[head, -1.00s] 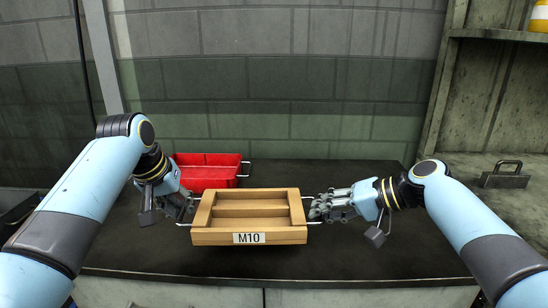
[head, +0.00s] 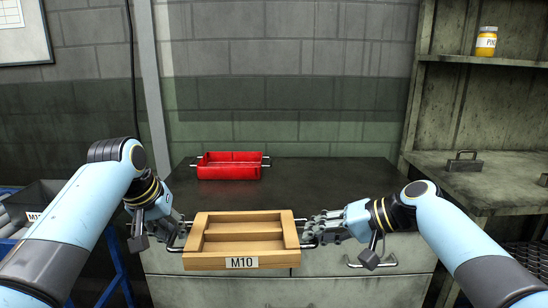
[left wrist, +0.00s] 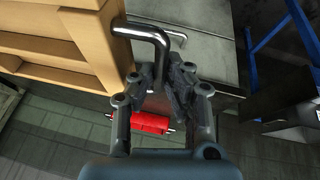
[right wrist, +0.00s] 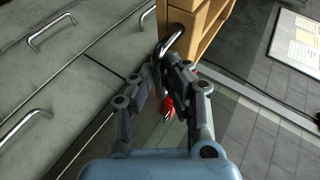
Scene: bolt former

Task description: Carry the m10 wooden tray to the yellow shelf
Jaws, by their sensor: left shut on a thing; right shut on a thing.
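The wooden tray (head: 242,263) has an M10 label on its front and two empty compartments. It hangs level between my grippers in front of the dark worktop, with a metal handle at each end. My left gripper (head: 180,234) is shut on its left handle, which the left wrist view shows between the fingers (left wrist: 158,75). My right gripper (head: 310,232) is shut on its right handle, seen in the right wrist view (right wrist: 168,45). No yellow shelf is in clear view; a grey shelf (head: 480,60) stands at the right.
A red tray (head: 229,170) sits at the back of the dark worktop (head: 330,185). A blue rack (head: 112,270) holding a grey bin is at the left. Drawers with handles lie below the worktop.

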